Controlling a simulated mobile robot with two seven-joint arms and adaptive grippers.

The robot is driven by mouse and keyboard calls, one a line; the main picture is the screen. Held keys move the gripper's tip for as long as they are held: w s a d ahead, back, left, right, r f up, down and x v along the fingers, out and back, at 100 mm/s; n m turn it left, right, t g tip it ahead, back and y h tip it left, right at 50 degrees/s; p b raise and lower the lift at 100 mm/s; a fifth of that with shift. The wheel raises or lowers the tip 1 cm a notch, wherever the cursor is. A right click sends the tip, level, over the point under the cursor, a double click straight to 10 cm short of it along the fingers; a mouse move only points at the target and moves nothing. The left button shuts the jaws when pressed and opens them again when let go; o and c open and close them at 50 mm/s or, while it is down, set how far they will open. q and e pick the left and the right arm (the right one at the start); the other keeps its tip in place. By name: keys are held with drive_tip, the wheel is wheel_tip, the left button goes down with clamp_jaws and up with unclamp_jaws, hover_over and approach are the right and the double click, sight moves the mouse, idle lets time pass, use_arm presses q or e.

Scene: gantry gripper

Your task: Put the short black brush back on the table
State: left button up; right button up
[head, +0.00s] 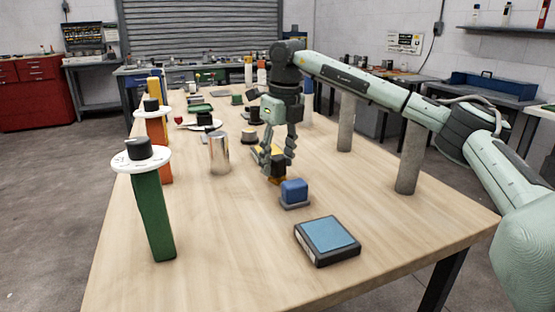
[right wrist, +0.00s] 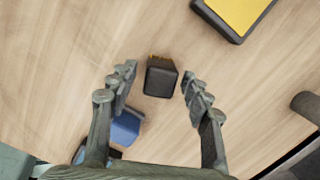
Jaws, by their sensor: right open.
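The short black brush (right wrist: 160,78) is a small dark block with a brown edge of bristles. In the head view it (head: 278,170) shows low between the fingers of my right gripper (head: 276,165), over the wooden table (head: 200,225). In the right wrist view my right gripper (right wrist: 158,75) is open, with a fingertip on each side of the brush and a gap on both sides. The brush appears to rest on the table. My left gripper is out of view.
A blue block on a grey base (head: 294,193) stands close in front of the brush. A blue-topped black box (head: 327,241) lies nearer. A metal cylinder (head: 219,153) and a green post (head: 153,215) stand left; grey columns (head: 409,157) stand right.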

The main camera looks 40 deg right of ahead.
sight(282, 160)
wheel_tip(282, 160, up, 12)
drive_tip(key=s, duration=0.1)
drive_tip(key=shift+s, duration=0.25)
